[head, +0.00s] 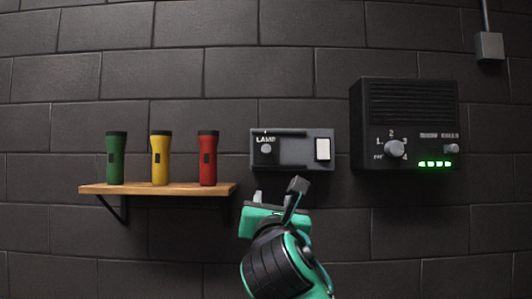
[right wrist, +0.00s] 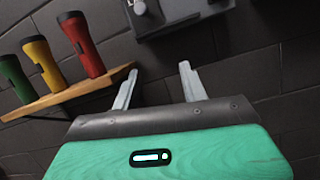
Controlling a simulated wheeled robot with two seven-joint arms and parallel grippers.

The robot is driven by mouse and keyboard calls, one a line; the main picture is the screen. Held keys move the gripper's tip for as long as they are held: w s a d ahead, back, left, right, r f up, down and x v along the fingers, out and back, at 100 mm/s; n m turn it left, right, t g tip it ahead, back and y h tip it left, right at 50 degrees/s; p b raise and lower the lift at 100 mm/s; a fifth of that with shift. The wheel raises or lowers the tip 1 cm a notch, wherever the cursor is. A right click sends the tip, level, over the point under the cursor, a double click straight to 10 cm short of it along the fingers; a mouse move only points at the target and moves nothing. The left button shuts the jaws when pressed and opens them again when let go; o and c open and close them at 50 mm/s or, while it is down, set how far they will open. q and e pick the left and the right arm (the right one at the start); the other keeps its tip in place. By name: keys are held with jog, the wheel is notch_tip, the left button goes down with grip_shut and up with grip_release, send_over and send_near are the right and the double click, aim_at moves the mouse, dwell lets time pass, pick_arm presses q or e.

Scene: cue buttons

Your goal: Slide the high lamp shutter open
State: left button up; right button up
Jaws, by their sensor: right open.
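My right gripper (head: 278,191) is just below the box in the picture, open and empty. In the right wrist view its two fingers (right wrist: 158,88) are spread apart, with the box's lower part (right wrist: 178,28) beyond them, cut off by the top edge. My left gripper is out of view.
A wooden shelf (head: 150,188) at left holds a green flashlight (head: 115,159), a yellow one (head: 160,159) and a red one (head: 208,159). A black speaker box (head: 407,105) with a dial and green lights is at right. The wall between is bare.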

notch_tip(320, 180, up, 5)
jog(key=s+a+n+t, duration=0.1)
jog(key=s+n, duration=0.1)
jog(key=p, duration=0.7)
send_near(267, 149)
jog(key=x, duration=0.7)
jog(key=shift+s+a+r, duration=0.1)
jog(key=shift+w+r+p, duration=0.1)
jog(key=shift+w+p, duration=0.2)
jog(key=shift+w, duration=0.4)
grip_shut()
